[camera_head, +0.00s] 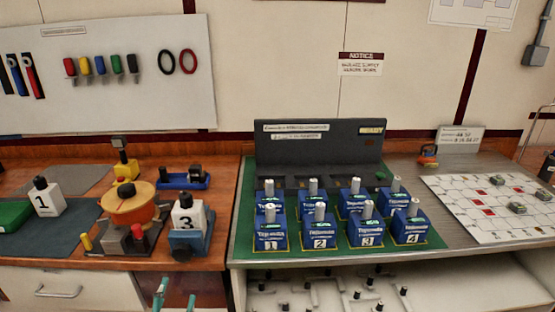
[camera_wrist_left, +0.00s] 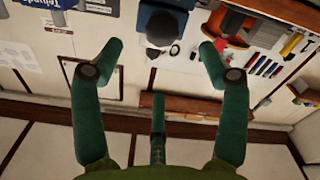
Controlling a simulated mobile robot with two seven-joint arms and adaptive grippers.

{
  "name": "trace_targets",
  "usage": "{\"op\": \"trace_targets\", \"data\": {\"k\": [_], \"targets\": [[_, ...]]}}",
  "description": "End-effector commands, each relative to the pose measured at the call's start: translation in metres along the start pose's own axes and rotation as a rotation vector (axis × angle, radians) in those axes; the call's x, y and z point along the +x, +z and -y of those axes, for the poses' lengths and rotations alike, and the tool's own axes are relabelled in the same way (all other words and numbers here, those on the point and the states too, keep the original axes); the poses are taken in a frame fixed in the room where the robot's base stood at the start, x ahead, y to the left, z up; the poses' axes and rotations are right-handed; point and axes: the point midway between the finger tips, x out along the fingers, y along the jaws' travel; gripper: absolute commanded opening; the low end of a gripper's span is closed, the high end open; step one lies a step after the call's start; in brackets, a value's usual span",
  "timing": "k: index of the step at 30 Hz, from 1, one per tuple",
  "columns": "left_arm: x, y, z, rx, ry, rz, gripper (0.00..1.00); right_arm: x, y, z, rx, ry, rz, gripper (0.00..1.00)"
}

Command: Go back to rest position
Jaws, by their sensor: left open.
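My left gripper (camera_head: 175,296) shows as two green fingertips at the bottom edge of the head view, in front of the wooden bench and below its top. In the left wrist view my left gripper (camera_wrist_left: 160,55) has its green fingers spread wide apart, with nothing between them. It is clear of the blue breakers (camera_head: 318,230), which stand in two rows on a green mat (camera_head: 432,242). The front breakers are numbered 1 to 4, and each has a light grey lever on top. My right gripper is in neither view.
A dark panel (camera_head: 320,146) stands behind the breakers. The wooden bench (camera_head: 120,262) on the left holds an orange round device (camera_head: 130,207) and blocks numbered 1 (camera_head: 44,197) and 3 (camera_head: 187,216). A white puzzle board (camera_head: 490,210) lies right. Drawers and a shelf are below.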

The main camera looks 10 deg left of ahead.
Motion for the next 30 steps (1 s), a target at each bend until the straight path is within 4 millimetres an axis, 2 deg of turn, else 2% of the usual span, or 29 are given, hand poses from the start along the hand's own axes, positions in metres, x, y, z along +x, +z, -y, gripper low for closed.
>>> {"op": "trace_targets", "data": {"k": [2,5,8,9,11,12,15,17,18,20,21,25,27,30], "targets": [[0.001,0.015,0.006,0.012,-0.012,0.032,0.75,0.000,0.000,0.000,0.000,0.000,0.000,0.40],[-0.001,0.056,0.024,0.050,-0.043,0.123,0.75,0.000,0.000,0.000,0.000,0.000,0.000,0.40],[-0.011,0.119,0.051,0.119,-0.084,0.269,0.75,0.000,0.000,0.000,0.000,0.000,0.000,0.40],[-0.019,0.147,0.063,0.153,-0.100,0.336,0.75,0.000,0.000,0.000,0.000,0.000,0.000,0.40],[-0.034,0.187,0.081,0.206,-0.120,0.436,0.75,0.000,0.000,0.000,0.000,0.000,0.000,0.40],[-0.046,0.212,0.093,0.243,-0.132,0.504,0.75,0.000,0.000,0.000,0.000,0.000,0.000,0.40],[-0.085,0.271,0.125,0.341,-0.156,0.676,0.75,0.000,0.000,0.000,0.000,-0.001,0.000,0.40],[-0.114,0.301,0.145,0.404,-0.166,0.781,0.75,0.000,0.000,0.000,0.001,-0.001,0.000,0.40],[-0.135,0.319,0.159,0.448,-0.171,0.853,0.75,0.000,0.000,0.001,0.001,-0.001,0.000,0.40],[-0.169,0.343,0.180,0.514,-0.177,0.960,0.75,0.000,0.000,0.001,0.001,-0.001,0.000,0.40],[-0.193,0.356,0.195,0.560,-0.180,1.031,0.75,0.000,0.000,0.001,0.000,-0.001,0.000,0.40],[-0.269,0.380,0.240,0.706,-0.179,1.248,0.75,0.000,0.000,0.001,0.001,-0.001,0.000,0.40],[-0.304,0.384,0.261,0.771,-0.176,1.343,0.75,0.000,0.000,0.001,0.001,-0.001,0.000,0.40],[-0.341,0.383,0.282,0.843,-0.170,1.445,0.75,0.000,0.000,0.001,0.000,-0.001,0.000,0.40]]}}
